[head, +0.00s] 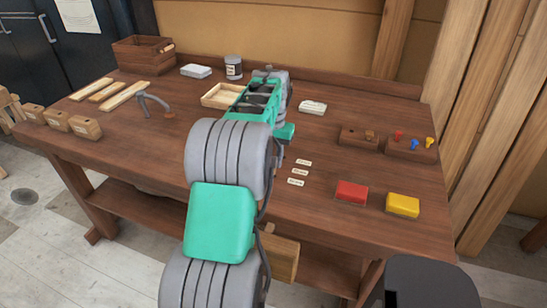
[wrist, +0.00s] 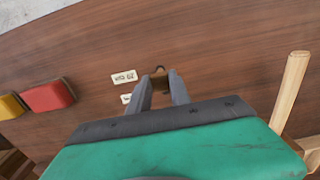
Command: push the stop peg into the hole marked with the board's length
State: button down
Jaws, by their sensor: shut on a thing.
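In the wrist view my gripper (wrist: 160,77) is shut on a small brown piece (wrist: 158,81) that looks like the stop peg. The fingers hide most of it, and I cannot tell whether its end touches the bench. A white label reading 20 cm (wrist: 124,77) lies beside the fingertips; a second label (wrist: 126,99) is partly hidden by a finger. In the head view three white labels (head: 300,171) lie in a row right of my arm, their print too small to read. My arm hides the gripper and peg there. The holes are not clearly visible.
A red box (head: 351,192) and a yellow box (head: 403,205) sit at front right. Behind them are a brown block (head: 359,141) and a block with coloured pegs (head: 411,149). A shallow wooden tray (head: 217,98) stands behind my arm. A pale wooden rod (wrist: 290,95) shows in the wrist view.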

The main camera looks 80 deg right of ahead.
jog(key=shift+f, duration=0.15)
jog(key=shift+f, duration=0.25)
jog(key=shift+f+b, duration=0.4)
jog(key=shift+f, duration=0.35)
dwell(0.5)
jog(key=c, duration=1.1)
grip_release()
notch_tip(320, 180, up, 8)
jog(key=p, duration=0.6)
jog(key=shift+r, duration=0.1)
